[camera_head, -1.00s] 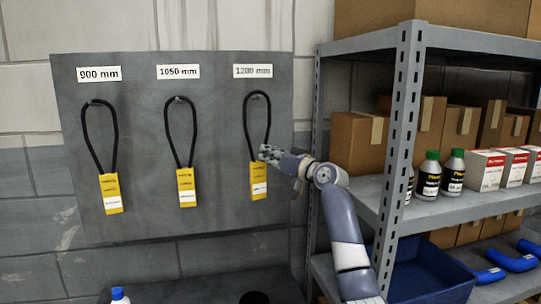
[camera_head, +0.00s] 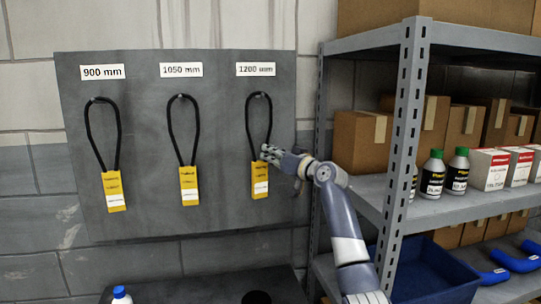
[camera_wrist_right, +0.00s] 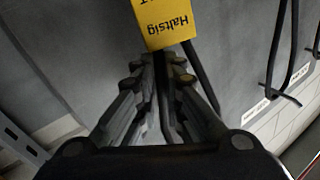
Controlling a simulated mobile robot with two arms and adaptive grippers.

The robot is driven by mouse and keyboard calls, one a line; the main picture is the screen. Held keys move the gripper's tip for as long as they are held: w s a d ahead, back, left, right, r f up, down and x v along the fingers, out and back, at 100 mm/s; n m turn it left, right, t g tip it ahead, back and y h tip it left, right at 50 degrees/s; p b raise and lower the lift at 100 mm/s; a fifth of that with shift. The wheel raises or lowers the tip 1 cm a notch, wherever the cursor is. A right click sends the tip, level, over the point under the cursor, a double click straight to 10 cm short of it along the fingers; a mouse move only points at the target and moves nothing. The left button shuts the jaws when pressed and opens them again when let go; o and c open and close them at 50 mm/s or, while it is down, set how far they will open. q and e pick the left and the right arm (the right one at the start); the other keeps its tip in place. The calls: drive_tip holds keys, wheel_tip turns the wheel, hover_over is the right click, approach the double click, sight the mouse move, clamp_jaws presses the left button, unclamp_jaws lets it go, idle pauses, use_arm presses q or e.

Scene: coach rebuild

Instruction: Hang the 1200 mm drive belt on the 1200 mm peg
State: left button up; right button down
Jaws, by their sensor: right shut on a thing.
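The 1200 mm drive belt (camera_head: 247,126) is a black loop with a yellow sleeve (camera_head: 260,182). It hangs under the 1200 mm label (camera_head: 256,69), its top at the 1200 mm peg (camera_head: 258,94). My right gripper (camera_head: 268,152) is at the belt's lower right, just above the sleeve, and is shut on the belt. In the right wrist view the fingers (camera_wrist_right: 165,65) are close together at the yellow sleeve (camera_wrist_right: 163,20); the pinched part is mostly hidden. My left gripper is in neither view.
Belts with yellow sleeves hang under the 900 mm (camera_head: 114,190) and 1050 mm (camera_head: 189,187) labels on the grey board (camera_head: 150,225). A metal shelf (camera_head: 402,130) with boxes, bottles and a blue bin (camera_head: 430,270) stands close at the right.

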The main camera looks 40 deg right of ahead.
drive_tip(key=c, duration=1.6)
unclamp_jaws()
drive_tip(key=shift+c, duration=0.2)
drive_tip(key=s, duration=0.7)
drive_tip(key=shift+s+a+f, duration=0.15)
drive_tip(key=shift+s+a, duration=0.05)
drive_tip(key=shift+s, duration=0.05)
drive_tip(key=shift+f, duration=0.1)
